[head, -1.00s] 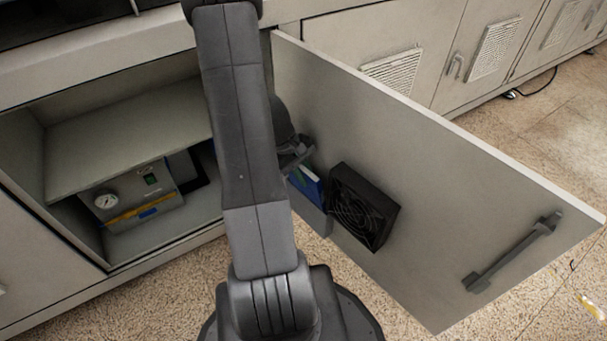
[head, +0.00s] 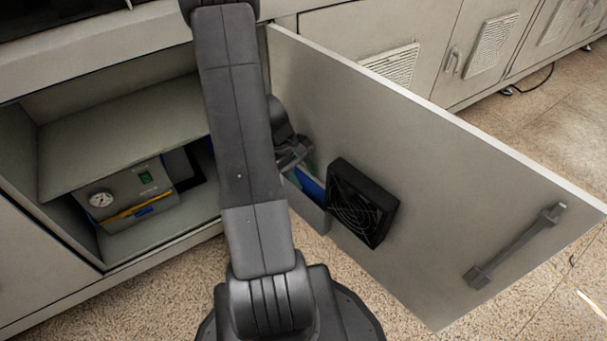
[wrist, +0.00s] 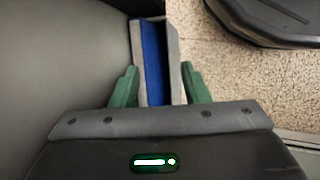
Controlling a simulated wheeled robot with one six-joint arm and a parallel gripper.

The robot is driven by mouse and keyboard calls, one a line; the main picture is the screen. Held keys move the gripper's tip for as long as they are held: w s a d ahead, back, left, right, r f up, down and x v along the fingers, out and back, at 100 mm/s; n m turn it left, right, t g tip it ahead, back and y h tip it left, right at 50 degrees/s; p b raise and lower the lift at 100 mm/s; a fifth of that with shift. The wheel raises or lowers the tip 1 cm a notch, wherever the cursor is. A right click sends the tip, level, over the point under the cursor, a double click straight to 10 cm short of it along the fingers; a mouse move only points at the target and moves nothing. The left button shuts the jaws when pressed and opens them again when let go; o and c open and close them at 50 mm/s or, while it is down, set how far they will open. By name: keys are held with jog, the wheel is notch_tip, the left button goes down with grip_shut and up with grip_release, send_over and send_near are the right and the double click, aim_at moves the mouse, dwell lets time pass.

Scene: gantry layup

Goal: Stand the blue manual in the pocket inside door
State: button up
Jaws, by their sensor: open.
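The blue manual (wrist: 153,62) stands in the grey pocket (wrist: 176,68) on the inside face of the open door (head: 440,170). In the head view a strip of the manual (head: 309,186) shows above the pocket (head: 311,211), partly hidden by my arm. My gripper (wrist: 158,88) is open, its green fingers on either side of the manual and pocket in the wrist view, apart from both. In the head view my gripper (head: 295,155) is above the pocket, partly hidden behind my arm.
A black fan (head: 361,202) is mounted on the door right of the pocket. A door handle (head: 515,246) is near the door's outer edge. The open cabinet at left holds a shelf (head: 120,140) and a grey gauge unit (head: 131,197). Speckled floor lies below.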

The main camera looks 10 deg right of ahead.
jog(key=p+v, duration=0.5)
jog(key=v, duration=0.9)
jog(key=shift+s+d, duration=0.1)
jog(key=b+x, duration=0.2)
jog(key=x, duration=0.9)
jog(key=shift+s+d+b, duration=0.2)
jog(key=shift+s+b, duration=0.2)
jog(key=shift+s, duration=0.05)
jog(key=shift+f, duration=0.15)
